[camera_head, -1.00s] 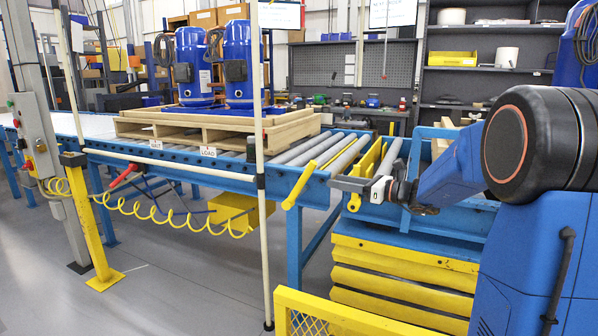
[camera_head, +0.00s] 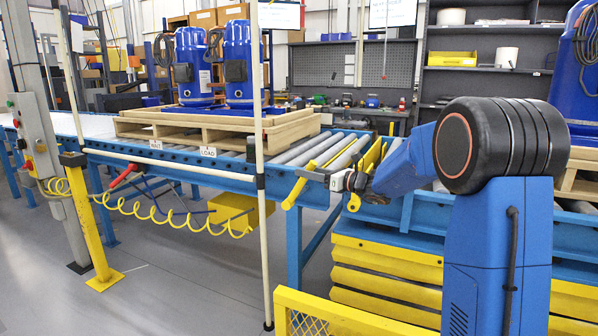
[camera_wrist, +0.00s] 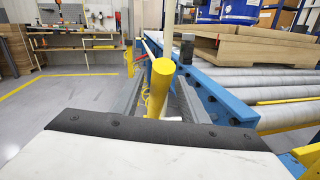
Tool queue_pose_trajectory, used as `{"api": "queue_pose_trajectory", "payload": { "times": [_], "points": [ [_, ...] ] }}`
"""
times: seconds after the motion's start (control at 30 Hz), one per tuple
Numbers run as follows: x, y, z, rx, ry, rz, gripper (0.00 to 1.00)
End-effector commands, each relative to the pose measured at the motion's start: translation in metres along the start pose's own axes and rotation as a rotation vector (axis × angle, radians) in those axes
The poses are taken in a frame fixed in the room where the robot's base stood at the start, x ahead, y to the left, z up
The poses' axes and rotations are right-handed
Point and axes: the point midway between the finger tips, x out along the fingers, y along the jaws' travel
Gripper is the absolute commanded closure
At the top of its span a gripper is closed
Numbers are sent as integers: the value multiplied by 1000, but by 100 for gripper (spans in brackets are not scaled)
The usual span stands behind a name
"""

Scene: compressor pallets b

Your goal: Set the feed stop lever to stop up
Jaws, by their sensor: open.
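A yellow lever (camera_head: 293,193) sits on the near side of the blue roller conveyor, at its right end. It is tilted, with its rounded end low and to the left. In the wrist view the lever (camera_wrist: 159,85) stands upright in the middle, between the open fingers (camera_wrist: 160,62). I cannot tell whether either finger touches it. A yellow bar (camera_head: 325,156) lies among the rollers behind the lever.
A wooden pallet (camera_head: 225,135) with blue compressors (camera_head: 240,65) stands on the conveyor (camera_head: 225,178). A white post (camera_head: 260,200) rises left of the lever. A yellow guard (camera_head: 340,318) is in front. A lift table with yellow bellows (camera_head: 385,275) is at right.

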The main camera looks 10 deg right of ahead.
Motion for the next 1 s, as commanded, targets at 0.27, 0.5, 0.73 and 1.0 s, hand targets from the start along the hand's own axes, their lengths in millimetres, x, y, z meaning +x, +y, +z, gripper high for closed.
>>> {"api": "queue_pose_trajectory", "payload": {
  "times": [0.27,0.5,0.73,1.0],
  "points": [
    [34,0,0,0,1,1,60],
    [41,0,0,0,1,0,60],
    [41,0,0,0,1,0,72],
    [40,0,0,-1,1,0,100]
  ]
}}
